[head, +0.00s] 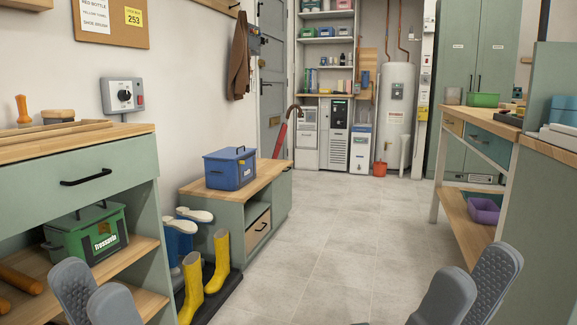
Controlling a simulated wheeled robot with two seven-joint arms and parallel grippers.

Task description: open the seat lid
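A low green bench (230,217) stands against the left wall. Its wooden top (262,182), which looks like the seat lid, lies flat and closed. A blue lidded box (231,170) with a dark handle sits on that top. My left gripper (94,292) is at the bottom left, in front of the green workbench, with its fingers apart and empty. My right gripper (471,288) is at the bottom right, also open and empty. Both are well short of the bench.
A green drawer unit (78,183) is at near left, and a wooden-topped table (490,123) at right. The grey floor (340,235) between is clear.

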